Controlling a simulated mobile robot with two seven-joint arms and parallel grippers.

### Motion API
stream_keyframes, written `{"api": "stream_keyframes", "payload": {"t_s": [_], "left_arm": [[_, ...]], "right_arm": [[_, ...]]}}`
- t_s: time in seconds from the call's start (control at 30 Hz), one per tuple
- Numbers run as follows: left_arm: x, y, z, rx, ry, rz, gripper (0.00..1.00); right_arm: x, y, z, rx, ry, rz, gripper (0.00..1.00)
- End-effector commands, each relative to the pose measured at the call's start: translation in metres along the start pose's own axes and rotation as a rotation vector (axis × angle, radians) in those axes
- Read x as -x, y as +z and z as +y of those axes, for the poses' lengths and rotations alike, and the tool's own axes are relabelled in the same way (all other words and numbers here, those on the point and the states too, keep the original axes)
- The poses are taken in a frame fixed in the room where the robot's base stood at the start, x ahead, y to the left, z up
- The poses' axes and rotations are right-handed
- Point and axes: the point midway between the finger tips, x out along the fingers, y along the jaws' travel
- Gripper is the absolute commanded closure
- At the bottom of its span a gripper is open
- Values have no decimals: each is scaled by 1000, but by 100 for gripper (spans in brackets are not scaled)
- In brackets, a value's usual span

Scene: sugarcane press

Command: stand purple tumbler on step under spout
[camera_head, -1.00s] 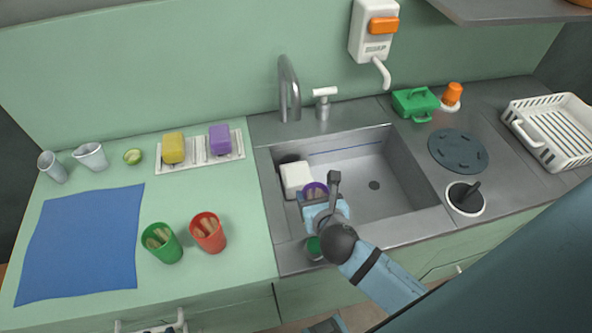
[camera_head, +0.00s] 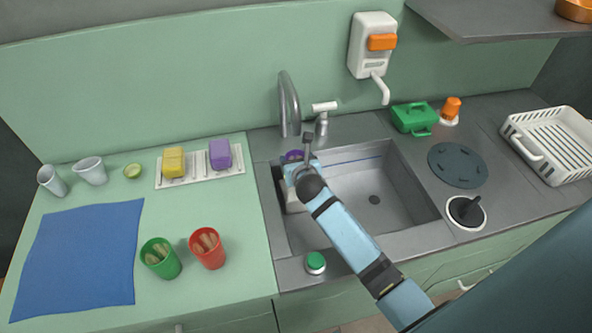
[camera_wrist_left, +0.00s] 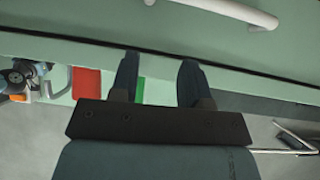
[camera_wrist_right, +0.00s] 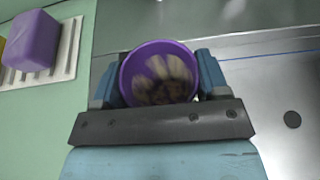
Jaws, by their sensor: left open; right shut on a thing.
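My right gripper (camera_head: 299,168) is shut on the purple tumbler (camera_wrist_right: 128,72), whose top shows in the head view (camera_head: 293,156). In the right wrist view its round mouth faces the camera, with pale and brown pieces inside. It is held at the back left of the sink, just in front of the grey tap (camera_head: 290,105) with its curved spout. A white block-like step (camera_head: 293,203) in the sink is mostly hidden behind my gripper; I cannot tell whether the tumbler touches it. My left gripper (camera_wrist_left: 157,75) is open and empty near the cabinet front.
The sink (camera_head: 385,205) is otherwise clear on its right. A tap lever (camera_head: 322,112) stands right of the spout. A white dispenser (camera_head: 371,50) hangs on the wall. Green (camera_head: 160,258) and red (camera_head: 207,248) tumblers and a sponge rack (camera_head: 200,171) are on the left counter.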

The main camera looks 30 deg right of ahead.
Motion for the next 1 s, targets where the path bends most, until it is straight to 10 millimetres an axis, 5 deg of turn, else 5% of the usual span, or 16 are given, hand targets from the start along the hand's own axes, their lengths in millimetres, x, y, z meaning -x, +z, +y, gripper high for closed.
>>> {"api": "stream_keyframes", "payload": {"t_s": [0.3,0.77,0.8,0.87,1.0], "left_arm": [[-3,3,0,6,1,-4,57],[-4,2,0,9,1,0,57],[-3,2,1,9,1,0,57],[-3,2,1,9,1,0,57],[-4,1,1,9,1,0,57]], "right_arm": [[-15,-35,1,-3,1,0,55],[-21,-41,0,1,1,-1,55],[-20,-40,0,1,1,-1,23],[-20,-40,0,0,1,-1,9],[-20,-40,0,1,1,-1,6]]}}
